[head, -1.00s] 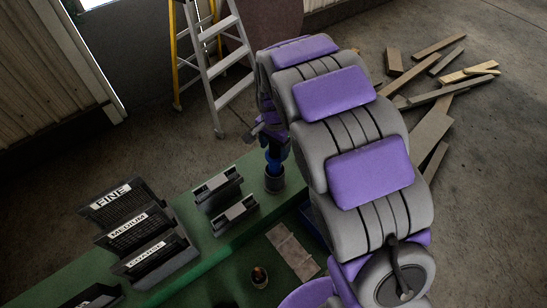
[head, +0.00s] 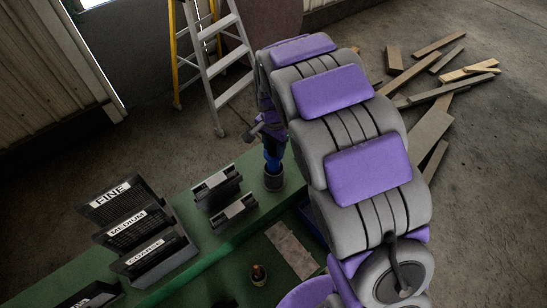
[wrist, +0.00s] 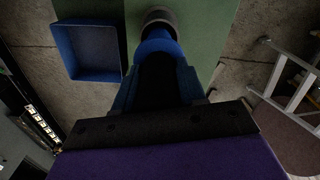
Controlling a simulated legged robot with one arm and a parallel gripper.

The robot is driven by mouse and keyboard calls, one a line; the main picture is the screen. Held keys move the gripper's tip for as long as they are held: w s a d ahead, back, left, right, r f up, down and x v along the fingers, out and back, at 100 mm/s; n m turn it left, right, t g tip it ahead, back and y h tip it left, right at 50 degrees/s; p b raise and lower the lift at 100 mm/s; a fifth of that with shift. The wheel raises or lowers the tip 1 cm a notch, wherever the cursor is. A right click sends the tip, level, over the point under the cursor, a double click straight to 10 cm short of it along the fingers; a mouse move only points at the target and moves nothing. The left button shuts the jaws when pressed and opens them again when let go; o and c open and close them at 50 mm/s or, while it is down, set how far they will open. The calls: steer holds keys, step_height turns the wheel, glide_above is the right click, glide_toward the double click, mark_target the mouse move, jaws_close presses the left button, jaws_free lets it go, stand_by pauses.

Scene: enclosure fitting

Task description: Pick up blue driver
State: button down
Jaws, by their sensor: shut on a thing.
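The blue driver (head: 272,162) stands upright in a dark round holder (head: 274,181) on the green bench (head: 235,172). In the wrist view the blue driver (wrist: 158,47) runs from between my jaws to the grey ring of the holder (wrist: 159,17). My gripper (head: 268,135) is above the holder and shut on the driver's upper part; it also shows in the wrist view (wrist: 157,85). The driver's lower end is hidden in the holder, and the arm hides part of my gripper in the head view.
Grey racks (head: 217,187) and sorting trays marked FINE, MEDIUM and COARSE (head: 127,232) stand left of the holder. A blue bin (wrist: 86,50) is beside the bench. A ladder (head: 213,65) stands behind, and loose planks (head: 435,85) lie on the floor at right.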

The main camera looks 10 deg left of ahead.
stand_by(0.3)
steer(key=shift+w+a+r, duration=0.1)
steer(key=shift+r, duration=0.45)
step_height(320, 180, up, 20)
steer(key=shift+b, duration=0.35)
stand_by(0.4)
